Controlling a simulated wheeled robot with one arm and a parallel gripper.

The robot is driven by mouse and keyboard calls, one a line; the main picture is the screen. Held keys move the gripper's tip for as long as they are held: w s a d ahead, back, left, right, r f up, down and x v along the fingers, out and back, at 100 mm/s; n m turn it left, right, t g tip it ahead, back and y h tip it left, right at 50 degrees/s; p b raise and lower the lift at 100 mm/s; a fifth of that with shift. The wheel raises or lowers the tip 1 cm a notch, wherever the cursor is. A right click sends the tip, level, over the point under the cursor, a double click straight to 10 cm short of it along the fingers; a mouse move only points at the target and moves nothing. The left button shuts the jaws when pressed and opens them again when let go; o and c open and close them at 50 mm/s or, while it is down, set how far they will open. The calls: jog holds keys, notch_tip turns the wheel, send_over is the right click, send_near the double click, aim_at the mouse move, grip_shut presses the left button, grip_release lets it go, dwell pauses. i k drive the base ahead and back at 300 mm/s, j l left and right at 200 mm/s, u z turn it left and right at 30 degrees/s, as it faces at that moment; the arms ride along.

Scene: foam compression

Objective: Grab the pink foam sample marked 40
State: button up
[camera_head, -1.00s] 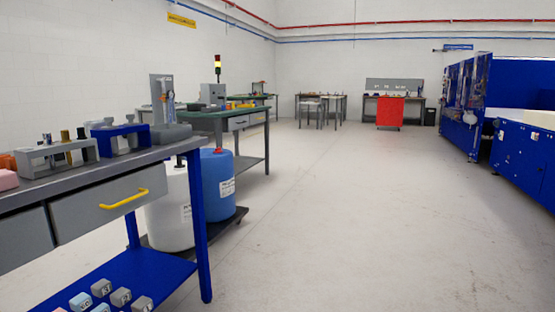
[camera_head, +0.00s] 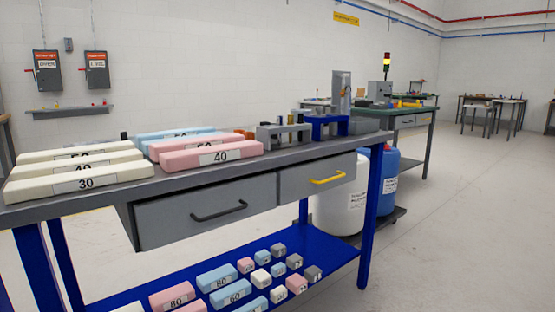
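The pink foam sample marked 40 (camera_head: 211,156) lies flat on the grey top of the blue-legged workbench (camera_head: 165,188), close to the front edge. Its white label with 40 faces me. Another pink block (camera_head: 188,143) lies just behind it, its number not readable. A cream block marked 40 (camera_head: 85,168) lies further left. My gripper is not in view.
Cream blocks, one marked 30 (camera_head: 80,183), and blue blocks (camera_head: 175,132) share the bench top. A grey holder (camera_head: 284,138) stands to the right. The lower blue shelf (camera_head: 335,255) carries several smaller samples. Floor at the right (camera_head: 460,230) is clear.

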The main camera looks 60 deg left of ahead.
aim_at(183, 161)
jog(key=u, duration=2.75)
jog(key=i+j, duration=0.15)
jog(key=j, duration=0.25)
jog(key=i+j+z, duration=0.1)
jog(key=j, duration=0.3)
jog(key=i+j, duration=0.15)
jog(key=j, duration=0.25)
jog(key=i+j+z, duration=0.1)
jog(key=j, duration=0.3)
